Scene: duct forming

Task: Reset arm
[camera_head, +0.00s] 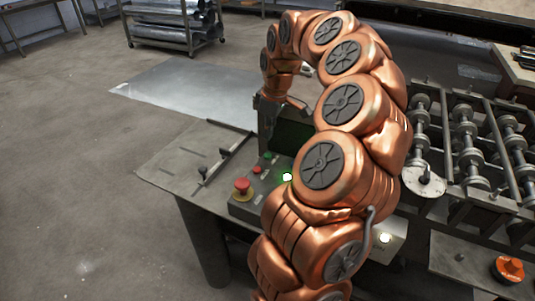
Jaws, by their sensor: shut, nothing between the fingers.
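My copper-coloured arm (340,105) rises from the bottom of the head view, arches over at the top and bends down on the left. Its wrist end (282,84) points down just behind the top of a dark screen (292,135) on the control console. No object shows at the arm's end.
The console has a red emergency button (242,185) and lit green buttons. A grey table (180,155) adjoins it at left. A roller machine (465,135) stands at right, with an orange knob (509,267) below. Open floor (75,190) lies left; a rack (170,22) stands behind.

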